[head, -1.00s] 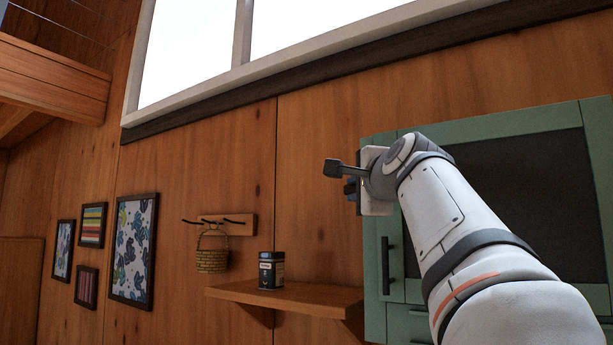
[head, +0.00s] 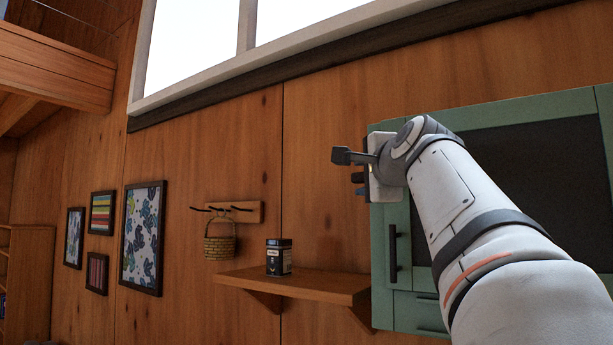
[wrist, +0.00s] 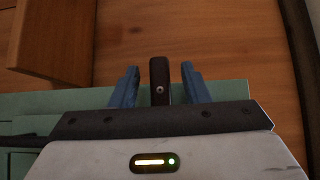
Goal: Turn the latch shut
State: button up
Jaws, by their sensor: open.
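A black latch bar (wrist: 159,78) with a small round screw or pin shows in the wrist view. It sticks out past the edge of the green cabinet (head: 466,116), with the wood wall behind it. My gripper (wrist: 160,76) is open, with one blue finger on each side of the bar and a visible gap on both sides. In the head view my gripper (head: 358,184) is at the cabinet's upper left edge. The latch is mostly hidden there by my gripper and wrist, and I cannot tell how the door sits.
A wooden shelf (head: 323,286) with a dark tin (head: 279,257) is below and left of my gripper; its wood also shows in the wrist view (wrist: 52,38). A small basket (head: 220,243) hangs from a hook rack (head: 246,211). A black handle (head: 393,253) is on the cabinet.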

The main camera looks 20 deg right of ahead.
jog(key=shift+s+f+b, duration=0.15)
jog(key=shift+s+b, duration=0.15)
jog(key=shift+s, duration=0.15)
jog(key=s+a+b, duration=0.1)
jog(key=s+b, duration=0.1)
jog(key=s, duration=0.5)
jog(key=shift+w, duration=0.1)
jog(key=w+a+f+n+g+y+b, duration=0.1)
jog(key=a+f+n+g, duration=0.25)
jog(key=f, duration=1.15)
jog(key=w+a+f+n+g+y+b, duration=0.1)
jog(key=w+a+f+n+g, duration=0.2)
jog(key=f, duration=1.2)
jog(key=s+a+f+n+g, duration=0.2)
jog(key=s+f+n, duration=0.2)
jog(key=f, duration=0.7)
jog(key=s+a+f+n+g+b, duration=0.1)
jog(key=s+a+f+n+g, duration=0.2)
jog(key=s+f, duration=0.4)
jog(key=s+a+f+n+g, duration=0.2)
jog(key=s+f+n, duration=0.3)
jog(key=f, duration=0.9)
jog(key=shift+s+a+f+n+g+b, duration=0.3)
jog(key=shift+a+n+g+b, duration=0.1)
jog(key=shift+a, duration=0.25)
